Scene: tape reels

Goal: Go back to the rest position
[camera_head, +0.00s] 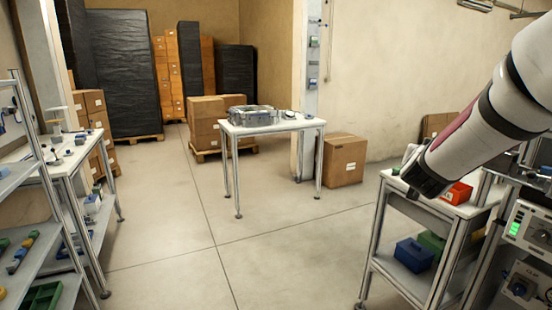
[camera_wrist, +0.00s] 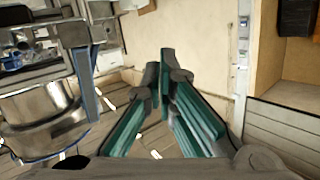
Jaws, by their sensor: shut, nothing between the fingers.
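My arm reaches in from the upper right in the head view, its dark wrist end over the cart at the right. My gripper shows in the wrist view (camera_wrist: 160,78) with its green-sided fingers brought together at the tips. Nothing is held between them. In the head view the fingers are mostly hidden by the wrist. No tape reel can be made out clearly in either view.
A cart (camera_head: 387,205) with a red bin (camera_head: 458,192) stands below my arm. A white table (camera_head: 272,128) carries a grey tray (camera_head: 252,115) mid-room. A bench and shelf (camera_head: 30,170) stand left. A carton (camera_head: 344,160) is by the wall. The centre floor is clear.

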